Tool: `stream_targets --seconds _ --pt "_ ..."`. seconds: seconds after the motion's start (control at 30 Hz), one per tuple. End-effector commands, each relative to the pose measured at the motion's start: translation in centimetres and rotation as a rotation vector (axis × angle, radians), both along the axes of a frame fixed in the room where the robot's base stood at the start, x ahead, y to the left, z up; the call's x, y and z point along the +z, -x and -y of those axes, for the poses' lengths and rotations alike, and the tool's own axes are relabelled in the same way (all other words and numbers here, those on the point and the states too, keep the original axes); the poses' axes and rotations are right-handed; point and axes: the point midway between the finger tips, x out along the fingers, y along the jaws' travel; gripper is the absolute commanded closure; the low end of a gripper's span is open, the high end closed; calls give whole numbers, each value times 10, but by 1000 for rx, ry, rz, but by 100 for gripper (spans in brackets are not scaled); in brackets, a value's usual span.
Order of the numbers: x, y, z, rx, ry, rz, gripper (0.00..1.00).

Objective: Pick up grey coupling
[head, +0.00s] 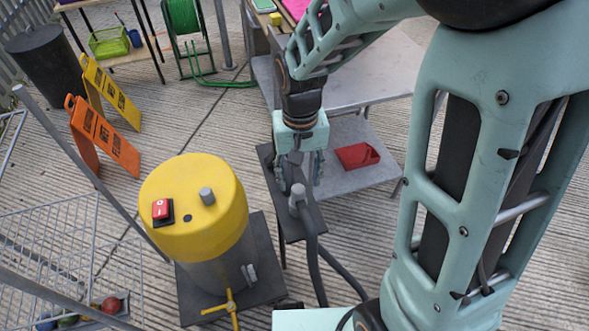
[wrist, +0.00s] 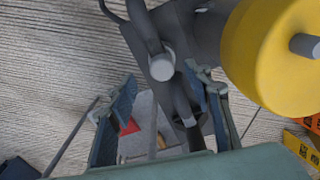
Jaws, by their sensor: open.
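The grey coupling (head: 297,194) is a short cylinder at the upper end of a dark hose, at a narrow dark stand (head: 306,226). In the wrist view the coupling (wrist: 162,66) shows as a light round end just beyond the fingertips, between their lines. My gripper (head: 297,178) points down close above and behind the coupling in the head view. Its fingers are spread with nothing between them. The wrist view shows both fingers of my gripper (wrist: 164,84) apart, with the coupling not clasped. Whether a finger touches it I cannot tell.
A yellow-topped machine (head: 190,215) with a red switch stands close left of the stand. The hose (head: 312,255) curves down in front. Orange (head: 103,140) and yellow (head: 112,93) signs stand farther left.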

Motion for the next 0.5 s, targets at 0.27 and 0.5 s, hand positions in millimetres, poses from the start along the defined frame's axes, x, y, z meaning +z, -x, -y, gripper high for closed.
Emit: stream_targets --seconds 0.27,0.5 --pt "-29 0 0 -1 0 0 54" --pt "-64 0 -2 -2 0 -1 54"
